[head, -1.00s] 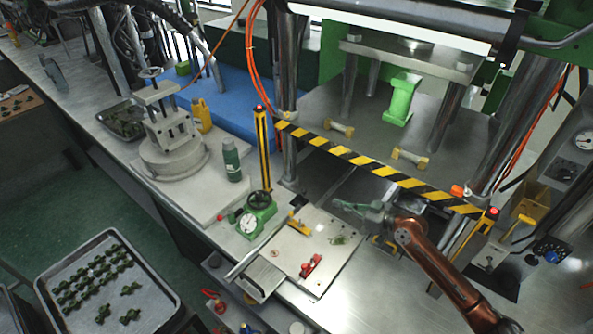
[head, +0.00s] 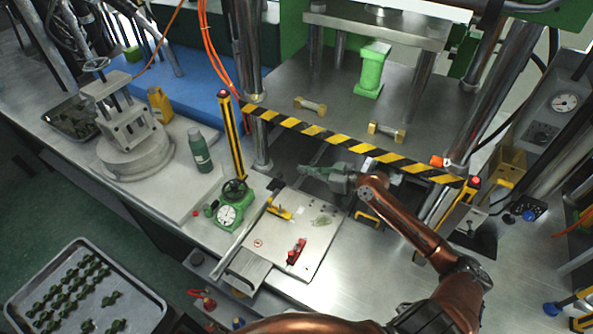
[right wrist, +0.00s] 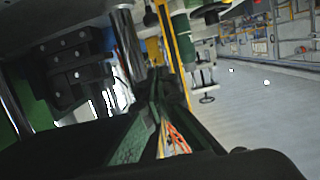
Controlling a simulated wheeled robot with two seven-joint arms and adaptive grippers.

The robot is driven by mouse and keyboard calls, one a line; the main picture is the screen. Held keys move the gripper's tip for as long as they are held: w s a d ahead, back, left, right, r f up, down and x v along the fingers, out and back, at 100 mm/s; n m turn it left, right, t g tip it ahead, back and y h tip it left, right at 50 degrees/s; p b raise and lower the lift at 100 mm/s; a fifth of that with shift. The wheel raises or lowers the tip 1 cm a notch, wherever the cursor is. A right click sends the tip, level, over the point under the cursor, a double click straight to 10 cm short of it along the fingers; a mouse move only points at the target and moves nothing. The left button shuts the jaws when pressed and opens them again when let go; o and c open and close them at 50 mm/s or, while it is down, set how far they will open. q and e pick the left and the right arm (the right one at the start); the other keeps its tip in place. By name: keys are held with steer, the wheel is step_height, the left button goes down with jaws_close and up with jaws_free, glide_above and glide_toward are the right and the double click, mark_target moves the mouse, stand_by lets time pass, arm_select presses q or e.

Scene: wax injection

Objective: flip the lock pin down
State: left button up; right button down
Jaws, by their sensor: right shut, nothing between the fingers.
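A flat metal mould plate (head: 270,238) lies on the bench below the press. It carries a small red clamp-like part (head: 297,251) at its front right and a yellow part (head: 280,212) at its back left. I cannot tell for sure which piece is the lock pin. My right gripper (head: 304,170) is shut and empty, above the far edge of the plate and below the striped bar, pointing left. It touches neither the red nor the yellow part. In the right wrist view its dark green fingers (right wrist: 157,115) lie close together. My left gripper is not in view.
A black-and-yellow striped bar (head: 335,142) crosses just behind my gripper, between posts. A dial gauge (head: 228,213) stands left of the plate, and a green bottle (head: 200,150) farther left. A tray of green parts (head: 140,305) is lower left.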

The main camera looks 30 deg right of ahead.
steer(key=shift+w+a+f+p, duration=0.2)
steer(key=shift+w+a+f, duration=0.55)
steer(key=shift+w+f, duration=0.4)
steer(key=shift+w+a+f+p, duration=0.2)
steer(key=shift+w+a+f, duration=0.6)
steer(key=shift+w, duration=0.5)
steer(key=shift+w+a+f+p, duration=0.2)
steer(key=shift+w+a+f, duration=0.45)
steer(key=shift+w+f, duration=0.55)
steer(key=shift+r, duration=0.1)
step_height(320, 180, down, 3)
steer(key=b, duration=0.4)
